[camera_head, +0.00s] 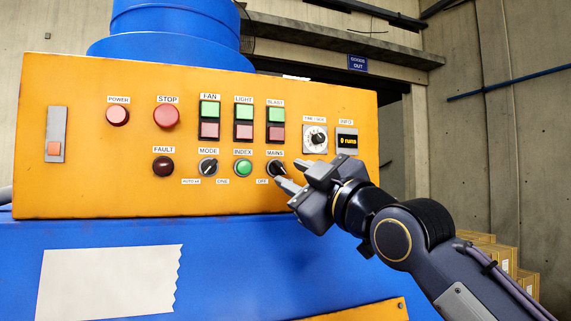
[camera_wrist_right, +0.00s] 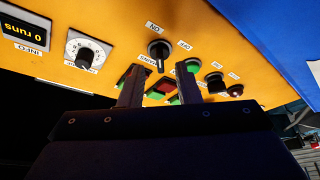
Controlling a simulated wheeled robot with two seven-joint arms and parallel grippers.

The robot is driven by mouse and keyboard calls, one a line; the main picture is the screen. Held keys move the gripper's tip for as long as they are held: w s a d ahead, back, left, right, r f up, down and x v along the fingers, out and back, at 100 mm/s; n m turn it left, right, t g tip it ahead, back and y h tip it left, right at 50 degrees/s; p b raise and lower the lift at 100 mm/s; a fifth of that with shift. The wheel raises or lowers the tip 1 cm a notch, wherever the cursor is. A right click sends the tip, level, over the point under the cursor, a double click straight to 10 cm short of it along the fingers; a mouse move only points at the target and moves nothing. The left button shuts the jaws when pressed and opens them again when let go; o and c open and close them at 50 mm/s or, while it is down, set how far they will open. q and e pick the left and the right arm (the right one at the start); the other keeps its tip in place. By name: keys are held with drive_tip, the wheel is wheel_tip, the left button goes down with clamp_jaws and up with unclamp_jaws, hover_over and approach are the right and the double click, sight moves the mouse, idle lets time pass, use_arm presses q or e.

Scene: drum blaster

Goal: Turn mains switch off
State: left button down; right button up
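The mains switch (camera_head: 276,168) is a black rotary knob at the right end of the lower control row on an orange panel. An OFF label shows at its lower left in the head view. In the right wrist view the mains switch (camera_wrist_right: 159,50) has its ON and OFF labels visible; I cannot tell which one it is set to. My right gripper (camera_head: 291,176) is at the knob's lower right. Its two fingers (camera_wrist_right: 159,84) are spread, with the knob beyond the gap between them and nothing held. My left gripper is not in view.
The panel (camera_head: 75,190) also carries the mode knob (camera_head: 208,167), green index button (camera_head: 243,168), fan, light and blast buttons, red stop button (camera_head: 166,116), timer dial (camera_head: 314,139) and info display (camera_head: 347,141) reading 0 runs. Cardboard boxes (camera_head: 500,258) stand at the right.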

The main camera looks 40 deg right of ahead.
sight(278, 168)
drive_tip(key=shift+p+x, duration=0.4)
drive_tip(key=shift+x, duration=1)
clamp_jaws()
drive_tip(key=shift+f, duration=0.1)
